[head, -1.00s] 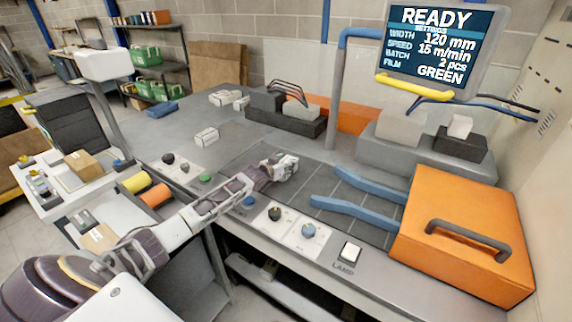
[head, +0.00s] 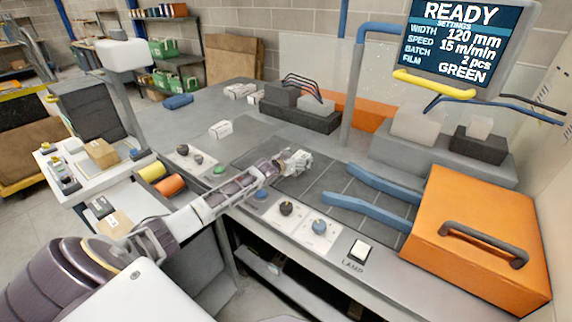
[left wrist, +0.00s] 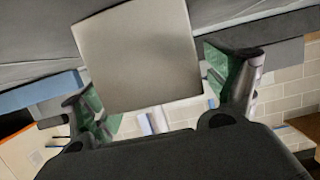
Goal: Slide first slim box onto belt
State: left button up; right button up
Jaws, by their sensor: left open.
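My left gripper (head: 297,160) is open over the near part of the dark belt (head: 318,201), to the left of the two blue guide rails (head: 367,209). In the left wrist view, a pale grey, flat-faced slim box (left wrist: 140,55) shows between the open green-padded fingers (left wrist: 165,95). I cannot tell whether it touches them. In the head view the gripper hides most of this spot. Another white slim box (head: 220,129) lies on the grey table left of the belt, with more white boxes (head: 240,91) farther back. My right gripper is not in view.
An orange machine housing (head: 470,240) stands at the belt's right end. A screen (head: 455,40) on a post reads READY. Knobs and a lamp switch (head: 358,249) line the front edge. Dark and grey blocks (head: 300,110) stand behind. The table's left part is mostly clear.

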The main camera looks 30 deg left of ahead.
pick_arm(q)
jog(key=shift+v, duration=5.7)
jog(key=shift+r, duration=0.2)
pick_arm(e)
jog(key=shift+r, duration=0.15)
pick_arm(q)
notch_tip(320, 180, up, 10)
jog(key=p, duration=1)
jog(key=shift+f, duration=0.15)
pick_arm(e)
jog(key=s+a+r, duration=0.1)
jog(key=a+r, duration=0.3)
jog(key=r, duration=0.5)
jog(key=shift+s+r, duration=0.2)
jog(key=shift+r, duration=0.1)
